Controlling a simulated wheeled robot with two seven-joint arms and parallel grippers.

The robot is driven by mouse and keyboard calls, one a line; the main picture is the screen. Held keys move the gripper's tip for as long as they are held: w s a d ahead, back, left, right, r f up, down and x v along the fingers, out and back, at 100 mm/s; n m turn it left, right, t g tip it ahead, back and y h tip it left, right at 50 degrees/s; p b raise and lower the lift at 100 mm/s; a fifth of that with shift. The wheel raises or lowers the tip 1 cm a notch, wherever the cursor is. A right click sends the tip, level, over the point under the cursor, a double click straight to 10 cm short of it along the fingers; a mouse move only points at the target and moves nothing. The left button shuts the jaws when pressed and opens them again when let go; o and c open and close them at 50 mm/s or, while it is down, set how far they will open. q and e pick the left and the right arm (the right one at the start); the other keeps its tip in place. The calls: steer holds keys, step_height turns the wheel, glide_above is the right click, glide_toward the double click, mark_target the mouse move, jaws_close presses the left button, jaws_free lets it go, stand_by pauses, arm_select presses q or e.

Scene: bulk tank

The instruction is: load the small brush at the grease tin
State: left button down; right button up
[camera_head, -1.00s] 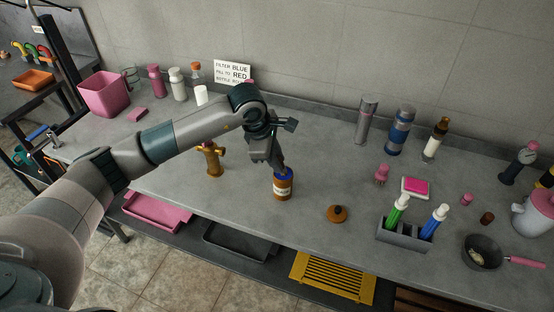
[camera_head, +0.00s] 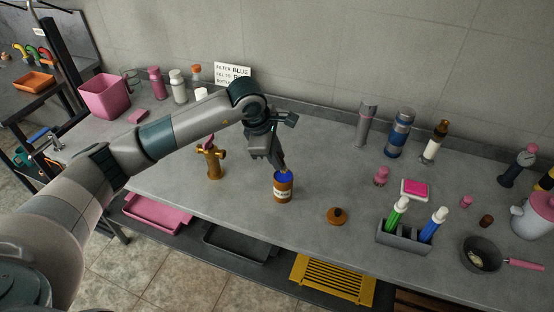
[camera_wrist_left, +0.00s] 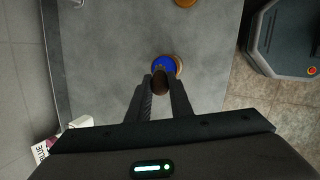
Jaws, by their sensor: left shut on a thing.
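The grease tin (camera_head: 283,190) is a brown jar with a pale label, upright on the grey counter, its open top showing blue. It also shows in the left wrist view (camera_wrist_left: 179,66), below the fingertips. My left gripper (camera_head: 278,163) is directly above the tin, pointing down, shut on a brown piece (camera_wrist_left: 160,83) that appears to be the small brush's handle. The brush's lower end is over or in the tin's mouth; its bristles are hidden, and I cannot tell whether they touch the blue. My right gripper is not in view.
A brown knobbed lid (camera_head: 337,215) lies right of the tin. A brass valve-like fitting (camera_head: 213,163) stands to its left. A grey holder (camera_head: 404,236) with green and blue bottles is further right. The counter's front edge is close to the tin.

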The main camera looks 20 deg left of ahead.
arm_select(q)
steer(key=shift+r+p, duration=0.55)
steer(key=shift+r, duration=1.7)
steer(key=shift+s+f+m+b, duration=0.25)
steer(key=shift+s+m+b, duration=0.05)
steer(key=shift+s+m, duration=0.4)
steer(key=s+f+m+g+h+b, duration=0.1)
steer(key=s+m+g+b, duration=0.3)
steer(key=s+m, duration=1.3)
steer(key=shift+f+m+g, duration=0.4)
steer(key=shift+m+g, duration=0.1)
steer(key=shift+g, duration=0.5)
steer(key=shift+s+a, duration=0.1)
